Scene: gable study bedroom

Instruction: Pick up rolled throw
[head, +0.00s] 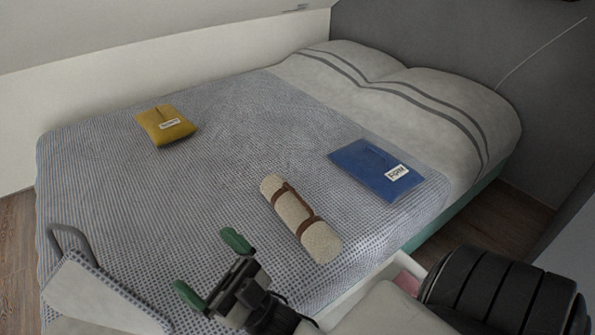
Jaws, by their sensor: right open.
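The rolled throw (300,219) is a cream, fleecy roll bound with brown straps. It lies on the bed in the head view, right of centre and near the front edge. My right gripper (207,264) has green fingertips and is open and empty. It is to the lower left of the throw, apart from it, over the near part of the bed. My left gripper does not show.
The bed (235,130) has a grey-blue checked cover and striped pillows (440,95) at the back. A blue folded item (365,165) with a white label lies behind the throw. A yellow pouch (165,125) lies at the left. The cover between them is clear.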

